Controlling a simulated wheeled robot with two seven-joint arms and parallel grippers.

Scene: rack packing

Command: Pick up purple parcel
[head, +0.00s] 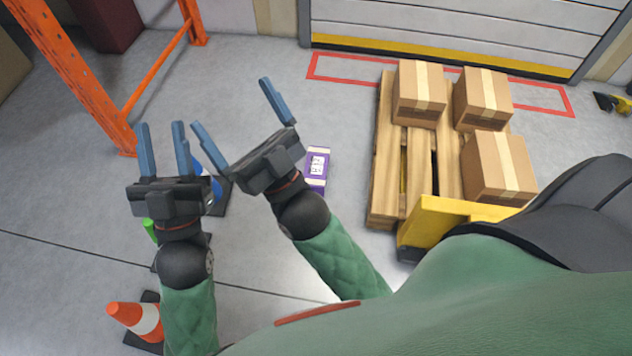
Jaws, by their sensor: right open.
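The purple parcel (317,185) lies on the grey floor near the middle of the head view, with a white label and pale bands at its ends. My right gripper (242,122) is wide open and empty, to the left of the parcel in the picture. The parcel is not between its fingers, and its height above the floor is hard to judge. My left gripper (163,150) is further left, with its blue fingers apart and nothing visible between them.
A wooden pallet (385,185) with brown cartons (418,93) stands to the right, beside a yellow lift part (440,222). An orange rack frame (85,85) stands at upper left. A traffic cone (145,318) is at lower left. A blue object (209,180) is partly hidden behind my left gripper.

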